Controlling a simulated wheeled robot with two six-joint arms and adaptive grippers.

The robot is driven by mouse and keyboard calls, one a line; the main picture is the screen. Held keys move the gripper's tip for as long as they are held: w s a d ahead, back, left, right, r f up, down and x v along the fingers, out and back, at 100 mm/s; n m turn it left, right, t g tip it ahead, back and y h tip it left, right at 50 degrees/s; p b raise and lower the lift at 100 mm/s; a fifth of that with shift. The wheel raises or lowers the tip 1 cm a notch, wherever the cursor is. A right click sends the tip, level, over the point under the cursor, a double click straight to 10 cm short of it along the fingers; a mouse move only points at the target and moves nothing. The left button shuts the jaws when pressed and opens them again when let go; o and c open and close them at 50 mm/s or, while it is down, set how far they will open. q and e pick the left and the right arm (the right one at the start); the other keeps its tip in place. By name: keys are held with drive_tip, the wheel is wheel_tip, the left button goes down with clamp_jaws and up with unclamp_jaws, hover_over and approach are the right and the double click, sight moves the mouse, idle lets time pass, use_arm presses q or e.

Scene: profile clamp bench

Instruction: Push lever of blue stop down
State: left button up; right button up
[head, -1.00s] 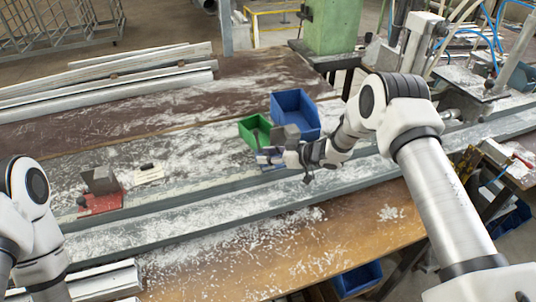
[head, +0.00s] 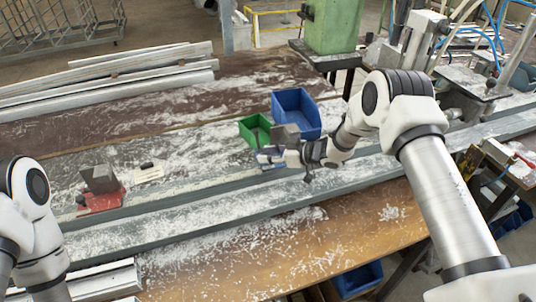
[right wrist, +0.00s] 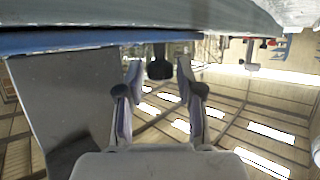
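The blue stop (head: 281,164) stands on the bench by the two bins, mostly hidden by my right gripper in the head view. Its grey block (head: 286,132) shows above the gripper. In the right wrist view its blue base (right wrist: 70,41) runs along the top, with the grey block (right wrist: 62,100) at left. The black lever knob (right wrist: 160,67) is between and just beyond the fingertips. My right gripper (right wrist: 159,72) is open, with a gap on each side of the knob. It also shows in the head view (head: 264,157). My left gripper is out of view.
A green bin (head: 256,131) and a larger blue bin (head: 297,112) stand just behind the blue stop. A red stop (head: 100,201) with a grey block sits at left, beside a white label (head: 148,173). Aluminium profiles (head: 110,75) lie at the back left.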

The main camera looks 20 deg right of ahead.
drive_tip(key=v, duration=1.1)
drive_tip(key=shift+s+d, duration=0.25)
drive_tip(key=shift+d, duration=0.05)
drive_tip(key=shift+r, duration=0.1)
